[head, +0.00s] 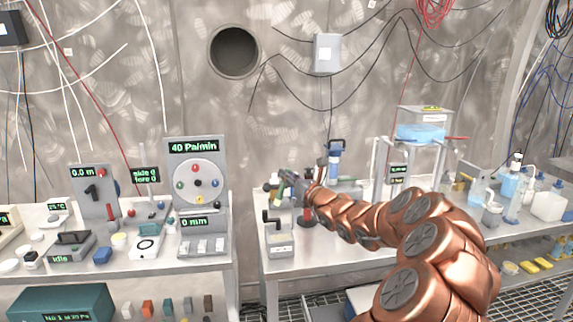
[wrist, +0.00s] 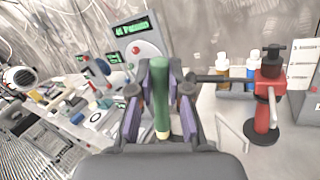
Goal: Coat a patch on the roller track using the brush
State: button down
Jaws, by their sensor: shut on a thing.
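In the wrist view my gripper (wrist: 160,85) is shut on a green-handled tool (wrist: 161,90), which looks like the brush. The tool has a pale tan end low between the fingers; I cannot make out bristles. In the head view my gripper (head: 287,183) is small, over the right-hand steel bench, and a bit of green shows beside it. It is held above the bench top, with bare bench beneath in the wrist view. I cannot make out the roller track for certain in either view.
A red stand with a black arm (wrist: 267,95) is close on the right in the wrist view. Small bottles (wrist: 222,72) stand behind. A grey cranked box (head: 279,240) sits at the bench's front. The left bench (head: 205,268) holds a dial panel (head: 197,180); a gap separates the benches.

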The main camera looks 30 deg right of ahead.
aim_at(279, 197)
jog(key=s+p, duration=0.1)
jog(key=p, duration=0.3)
jog(key=d+g+p, duration=0.1)
jog(key=p, duration=0.4)
jog(key=shift+s+r+g+y, duration=0.25)
jog(key=shift+s+g+y, duration=0.05)
jog(key=shift+s, duration=0.1)
notch_tip(279, 197, down, 5)
jog(key=shift+f+b, duration=0.1)
jog(key=shift+b, duration=1.1)
jog(key=b, duration=0.8)
jog(key=shift+w+a+r, duration=0.2)
jog(key=shift+a+r, duration=0.15)
jog(key=shift+a, duration=0.05)
